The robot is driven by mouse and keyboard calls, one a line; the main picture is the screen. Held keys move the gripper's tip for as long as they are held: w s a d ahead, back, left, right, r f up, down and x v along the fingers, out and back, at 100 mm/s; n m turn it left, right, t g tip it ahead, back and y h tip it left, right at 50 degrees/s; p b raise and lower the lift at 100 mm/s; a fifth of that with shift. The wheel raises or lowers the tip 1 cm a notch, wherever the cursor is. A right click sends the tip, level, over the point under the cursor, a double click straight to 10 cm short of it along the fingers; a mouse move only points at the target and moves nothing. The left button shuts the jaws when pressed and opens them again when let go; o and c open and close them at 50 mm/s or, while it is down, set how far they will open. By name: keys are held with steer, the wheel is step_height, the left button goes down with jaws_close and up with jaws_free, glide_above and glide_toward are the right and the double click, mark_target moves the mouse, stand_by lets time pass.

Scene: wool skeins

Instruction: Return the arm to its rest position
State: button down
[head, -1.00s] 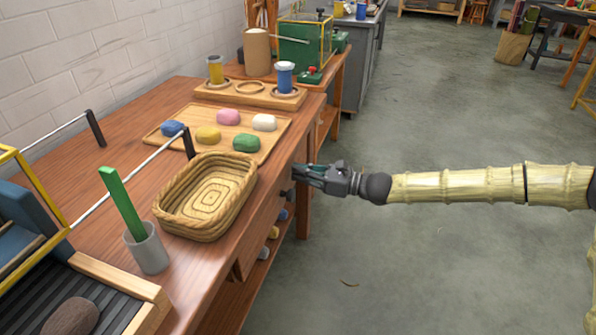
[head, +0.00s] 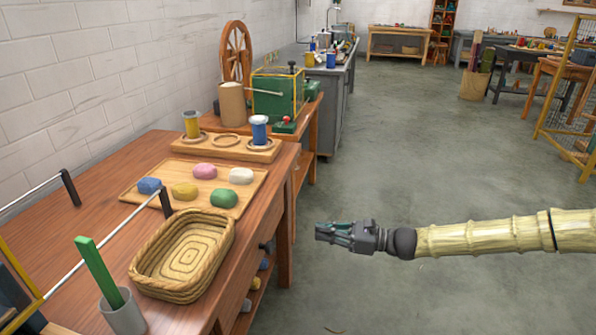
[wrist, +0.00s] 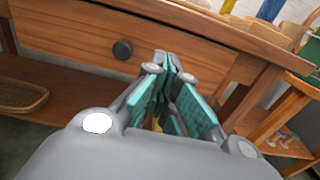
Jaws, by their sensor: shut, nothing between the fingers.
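My gripper (head: 334,234) is shut and empty at the end of my outstretched arm, over the open floor to the right of the wooden workbench in the head view. It is apart from the bench. In the wrist view my gripper (wrist: 168,62) has its teal fingers together, pointing toward the bench's drawer front (wrist: 80,35) with its dark round knob (wrist: 122,49).
The bench (head: 100,215) holds an empty wicker basket (head: 150,258), a wooden tray (head: 205,170) with several coloured skeins, and a grey cup (head: 123,315) with a green bar. A spool rack (head: 228,148) stands behind. The grey floor (head: 420,150) is clear.

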steer(key=s+a+f+n+g+h, duration=0.2)
steer(key=s+a+f, duration=0.2)
steer(key=s+f, duration=0.4)
steer(key=s+a+f+n+g+h, duration=0.25)
steer(key=s+a+f, duration=0.25)
steer(key=s+f, duration=0.3)
steer(key=s+d+f+n+g+h, duration=0.1)
steer(key=s+d+f+n+h, duration=0.25)
steer(key=s+f, duration=0.5)
steer(key=s+d+f+n+g+h, duration=0.2)
steer(key=s+f+n+h, duration=0.2)
steer(key=s+f, duration=0.5)
steer(key=s+d+n+t+h, duration=0.2)
steer(key=s+d+n+h, duration=0.3)
steer(key=s+d+n, duration=0.7)
step_height(320, 180, up, 22)
steer(key=w+d+m+p, duration=0.2)
steer(key=m+p, duration=0.1)
steer(key=p, duration=1.8)
steer(key=shift+f, duration=0.15)
steer(key=shift+w, duration=0.15)
